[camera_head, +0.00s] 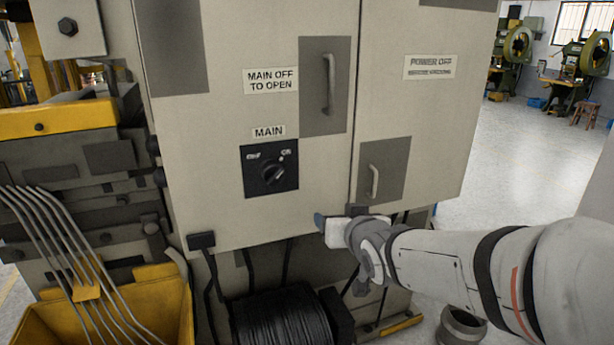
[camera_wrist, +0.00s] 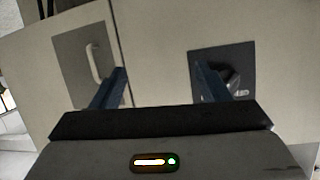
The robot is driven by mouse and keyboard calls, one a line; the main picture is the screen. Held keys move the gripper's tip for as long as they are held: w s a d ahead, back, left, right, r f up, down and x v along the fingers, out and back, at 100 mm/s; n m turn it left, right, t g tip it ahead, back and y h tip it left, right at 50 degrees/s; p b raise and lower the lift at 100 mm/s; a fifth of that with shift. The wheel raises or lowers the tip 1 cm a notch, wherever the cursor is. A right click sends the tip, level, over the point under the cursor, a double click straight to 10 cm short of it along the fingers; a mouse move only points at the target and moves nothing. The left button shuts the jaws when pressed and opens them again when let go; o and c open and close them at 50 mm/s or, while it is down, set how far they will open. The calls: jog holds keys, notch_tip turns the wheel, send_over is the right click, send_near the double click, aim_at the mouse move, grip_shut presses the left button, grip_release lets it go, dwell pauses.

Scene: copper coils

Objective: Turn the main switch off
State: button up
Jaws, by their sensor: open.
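The main switch (camera_head: 272,174) is a black rotary knob on a dark square plate, under the MAIN label on the pale cabinet door. Its pointer appears to tilt up and right, toward the ON mark. My gripper (camera_head: 321,221) is below and to the right of the switch in the head view, in front of the door's lower edge. In the wrist view the blue fingers of my gripper (camera_wrist: 158,84) are spread wide with nothing between them. The switch (camera_wrist: 232,76) shows there behind the right finger, partly hidden by it.
The cabinet (camera_head: 230,215) has a door handle (camera_head: 329,84) above right of the switch and a second handle (camera_head: 374,182) on the right door. A dark cable coil (camera_head: 283,318) sits below. A yellow bin (camera_head: 150,305) with bent rods stands at lower left.

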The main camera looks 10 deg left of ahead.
aim_at(278, 178)
jog(key=a+r+n+t+y, duration=0.2)
jog(key=a+r+y, duration=0.3)
jog(key=a, duration=0.6)
jog(key=p+x, duration=0.1)
jog(key=x, duration=0.6)
jog(key=shift+w+d+f+p, duration=0.15)
jog(key=shift+w+p, duration=0.2)
jog(key=shift+p, duration=0.05)
